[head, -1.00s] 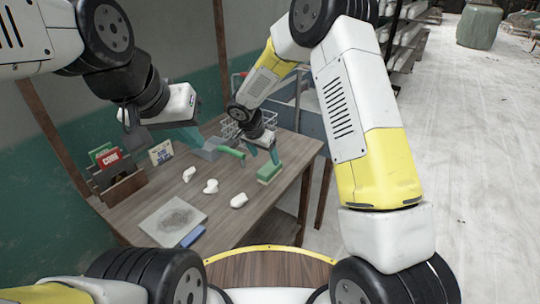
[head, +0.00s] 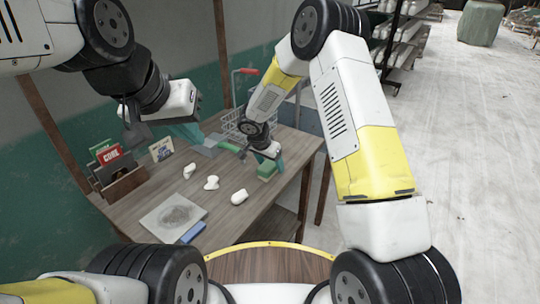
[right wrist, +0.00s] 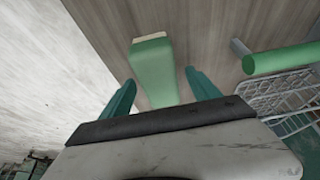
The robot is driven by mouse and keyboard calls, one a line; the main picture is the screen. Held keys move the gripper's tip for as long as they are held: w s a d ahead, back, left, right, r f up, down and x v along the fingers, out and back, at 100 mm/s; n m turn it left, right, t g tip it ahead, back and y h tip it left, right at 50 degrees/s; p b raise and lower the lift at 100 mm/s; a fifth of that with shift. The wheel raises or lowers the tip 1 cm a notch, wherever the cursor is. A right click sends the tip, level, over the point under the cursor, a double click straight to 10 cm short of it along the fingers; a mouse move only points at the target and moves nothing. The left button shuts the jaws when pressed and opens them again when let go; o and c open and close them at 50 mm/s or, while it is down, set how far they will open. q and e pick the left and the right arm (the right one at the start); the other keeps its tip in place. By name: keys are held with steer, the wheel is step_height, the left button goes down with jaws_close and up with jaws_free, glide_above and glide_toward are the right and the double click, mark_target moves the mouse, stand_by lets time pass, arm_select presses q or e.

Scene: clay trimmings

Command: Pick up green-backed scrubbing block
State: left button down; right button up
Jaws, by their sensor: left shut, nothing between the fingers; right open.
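The green-backed scrubbing block (head: 266,173) lies on the wooden table near its right edge. In the right wrist view the block (right wrist: 153,70) shows its green back and a pale end, lying between and beyond my fingers. My right gripper (right wrist: 160,77) is open, with one teal finger to each side of the block; I cannot tell whether either touches it. In the head view my right gripper (head: 268,160) is right over the block and hides part of it. My left gripper (head: 193,133) is shut and empty above the back left of the table.
A green-handled tool (head: 230,147) and a wire basket (head: 233,124) are behind the block. Several white clay pieces (head: 239,196) lie mid-table. A grey slab (head: 172,217), a blue block (head: 193,233) and a wooden box (head: 119,178) are further left.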

mark_target(270, 163)
steer(key=shift+f, duration=0.2)
stand_by(0.3)
steer(key=c, duration=1.5)
steer(key=shift+r, duration=0.15)
step_height(270, 163, up, 4)
steer(key=shift+r, duration=0.1)
steer(key=s, duration=1)
steer(key=s+a+r, duration=0.1)
steer(key=s, duration=0.5)
